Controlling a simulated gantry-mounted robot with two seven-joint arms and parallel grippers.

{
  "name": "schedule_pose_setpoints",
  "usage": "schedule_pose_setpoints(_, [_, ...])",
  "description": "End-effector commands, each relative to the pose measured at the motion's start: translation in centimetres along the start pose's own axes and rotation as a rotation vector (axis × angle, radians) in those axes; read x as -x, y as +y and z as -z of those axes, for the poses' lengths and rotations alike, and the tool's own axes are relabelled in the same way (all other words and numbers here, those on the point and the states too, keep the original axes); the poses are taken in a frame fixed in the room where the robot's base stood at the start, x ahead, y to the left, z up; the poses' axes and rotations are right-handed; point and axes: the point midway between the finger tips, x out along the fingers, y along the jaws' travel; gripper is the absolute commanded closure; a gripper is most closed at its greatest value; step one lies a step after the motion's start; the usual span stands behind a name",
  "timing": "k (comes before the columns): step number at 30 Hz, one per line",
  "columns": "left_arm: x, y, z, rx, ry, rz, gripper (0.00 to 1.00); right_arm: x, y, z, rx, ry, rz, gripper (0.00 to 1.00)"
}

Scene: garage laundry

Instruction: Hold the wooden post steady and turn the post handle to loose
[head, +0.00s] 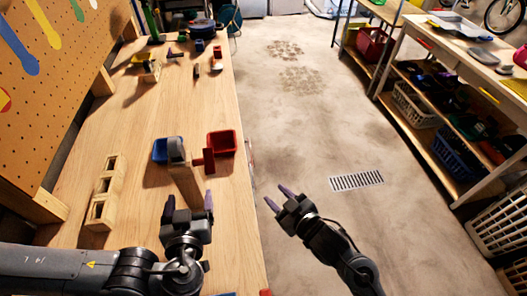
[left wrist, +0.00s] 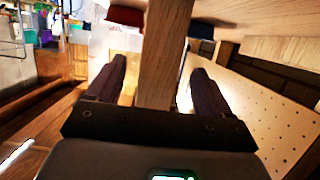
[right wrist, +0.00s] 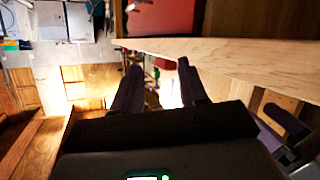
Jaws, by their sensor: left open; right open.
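The wooden post (head: 186,184) stands on the workbench with a grey head (head: 176,149) on top. The red post handle (head: 206,160) sticks out from its right side. My left gripper (head: 189,203) is open at the near side of the post. In the left wrist view the post (left wrist: 166,50) runs between the two open fingers (left wrist: 157,75), with a gap on either side. My right gripper (head: 278,197) is open and empty, off the bench's right edge and apart from the handle. It also shows open in the right wrist view (right wrist: 160,68).
A blue bin (head: 162,151) and a red bin (head: 222,143) stand behind the post. A wooden block with square holes (head: 104,192) lies to the left. Tools lie at the bench's far end. The bench edge (right wrist: 200,52) is close to my right gripper. The floor right of the bench is clear.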

Motion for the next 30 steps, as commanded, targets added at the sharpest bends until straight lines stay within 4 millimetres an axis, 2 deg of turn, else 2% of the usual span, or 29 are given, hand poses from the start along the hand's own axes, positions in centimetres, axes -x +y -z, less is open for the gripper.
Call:
schedule_pose_setpoints(1, [0.0,0.0,0.0,0.000,0.000,0.000,0.19,-1.2,-0.1,2.2,0.040,0.071,0.039,0.57])
schedule_pose_setpoints(6, [0.0,0.0,0.0,0.000,0.000,0.000,0.19,-3.7,-2.1,8.0,0.130,0.289,0.222,0.57])
schedule_pose_setpoints(12, [0.0,0.0,0.0,0.000,0.000,0.000,0.19,-4.3,-3.6,12.3,0.195,0.454,0.479,0.57])
schedule_pose_setpoints(17, [0.0,0.0,0.0,0.000,0.000,0.000,0.19,-3.4,-3.2,14.3,0.207,0.516,0.686,0.57])
schedule_pose_setpoints(21, [0.0,0.0,0.0,0.000,0.000,0.000,0.19,-2.0,-1.8,15.3,0.190,0.525,0.839,0.57])
schedule_pose_setpoints(30, [0.0,0.0,0.0,0.000,0.000,0.000,0.19,0.6,1.2,16.5,0.120,0.498,1.030,0.57])
